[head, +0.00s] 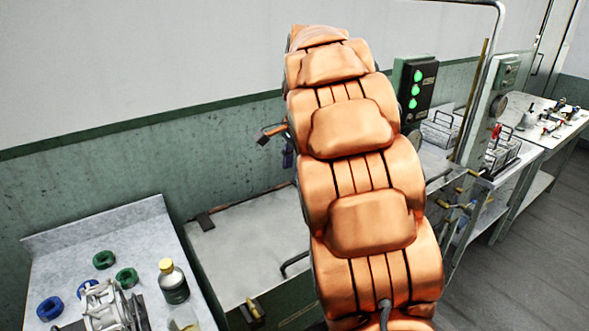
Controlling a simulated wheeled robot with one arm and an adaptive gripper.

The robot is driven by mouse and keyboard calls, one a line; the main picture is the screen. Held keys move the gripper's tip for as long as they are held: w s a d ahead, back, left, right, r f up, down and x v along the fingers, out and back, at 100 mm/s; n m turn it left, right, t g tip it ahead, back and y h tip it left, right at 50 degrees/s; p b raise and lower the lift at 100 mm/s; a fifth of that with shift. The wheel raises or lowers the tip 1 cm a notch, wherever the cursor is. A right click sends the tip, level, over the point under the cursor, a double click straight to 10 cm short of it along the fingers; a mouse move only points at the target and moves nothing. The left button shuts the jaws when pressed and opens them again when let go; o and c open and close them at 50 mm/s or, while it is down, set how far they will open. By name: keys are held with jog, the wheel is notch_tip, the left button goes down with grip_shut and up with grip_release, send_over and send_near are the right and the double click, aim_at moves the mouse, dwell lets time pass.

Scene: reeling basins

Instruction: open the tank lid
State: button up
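The tank (283,311) is a dark green box below and left of centre, partly behind my copper-coloured arm. Its pale grey lid (240,255) lies flat on top and looks shut. A dark bar handle (293,262) stands near the lid's right side, close beside my arm in the picture. A dark hinge-like piece (205,221) sits at the lid's back left. My arm rises through the middle of the view and hides the lid's right part.
A metal table (120,235) at left holds green and blue rings, a yellow-capped bottle (172,281) and a reel (105,308). A control box (413,90) with green lights is behind my arm. Benches with racks and tools stand right. Grey floor (530,240) is clear at right.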

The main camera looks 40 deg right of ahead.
jog(key=shift+w+r+p, duration=0.2)
jog(key=shift+r+p, duration=0.15)
jog(key=shift+r, duration=0.55)
jog(key=s+a+f+n+g, duration=0.1)
jog(key=s+a+f+n, duration=0.3)
jog(key=s, duration=0.7)
jog(key=s+a+f+n+g, duration=0.1)
jog(key=s+a+f+n, duration=0.3)
jog(key=s+a+n, duration=0.4)
jog(key=s+a+f+n+g+b, duration=0.1)
jog(key=s+a+f+n, duration=0.3)
jog(key=s+a, duration=0.5)
jog(key=s+n+g, duration=0.1)
jog(key=s+n, duration=0.1)
jog(key=s, duration=0.3)
jog(key=shift+s+a+f, duration=0.2)
jog(key=shift+a+f, duration=0.05)
jog(key=shift+f, duration=0.15)
